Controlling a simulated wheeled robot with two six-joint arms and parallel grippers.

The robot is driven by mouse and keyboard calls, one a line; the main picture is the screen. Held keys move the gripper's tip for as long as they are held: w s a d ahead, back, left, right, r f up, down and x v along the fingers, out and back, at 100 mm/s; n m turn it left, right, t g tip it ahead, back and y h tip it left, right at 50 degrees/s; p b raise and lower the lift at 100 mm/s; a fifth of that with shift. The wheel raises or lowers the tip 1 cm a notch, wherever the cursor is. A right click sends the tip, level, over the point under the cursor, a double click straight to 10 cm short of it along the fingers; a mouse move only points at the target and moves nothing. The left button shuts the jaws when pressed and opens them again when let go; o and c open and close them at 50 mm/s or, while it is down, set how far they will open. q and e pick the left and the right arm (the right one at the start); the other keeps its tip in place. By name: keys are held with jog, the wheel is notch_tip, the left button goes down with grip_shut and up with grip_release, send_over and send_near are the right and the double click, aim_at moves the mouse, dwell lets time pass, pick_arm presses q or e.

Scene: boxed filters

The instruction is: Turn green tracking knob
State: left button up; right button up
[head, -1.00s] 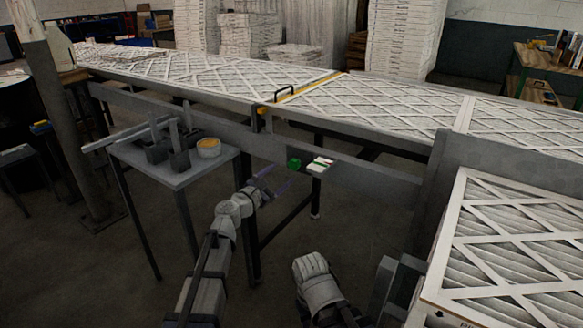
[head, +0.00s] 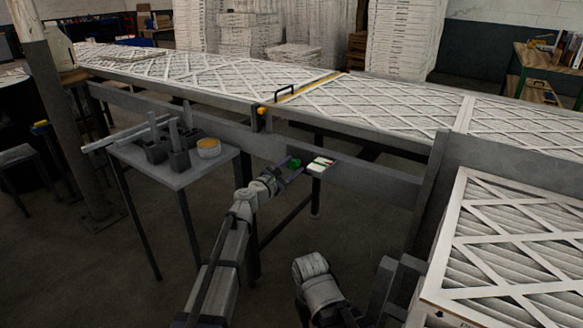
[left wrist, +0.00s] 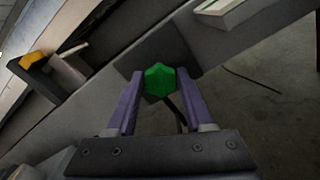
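The green knob (head: 294,163) sits on the front side rail of the conveyor. In the left wrist view the green knob (left wrist: 159,79) has a lobed, faceted outline and lies between the fingertips. My left gripper (head: 285,169) is at the knob, its purple fingers open on either side of it.
A white panel (head: 320,165) is just right of the knob on the rail (head: 375,172). A small grey table (head: 182,178) with grey holders and an orange-rimmed bowl (head: 208,147) stands left of my left arm. Framed filters (head: 400,100) cover the conveyor.

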pick_arm(q)
grip_shut()
jog(key=shift+m, duration=0.3)
jog(key=m, duration=0.3)
jog(key=shift+s+f+m, duration=0.1)
jog(key=shift+m, duration=0.2)
jog(key=shift+d+m, duration=0.1)
jog(key=shift+m, duration=1.7)
jog(key=shift+o, duration=2.3)
grip_release()
jog(key=shift+s, duration=0.1)
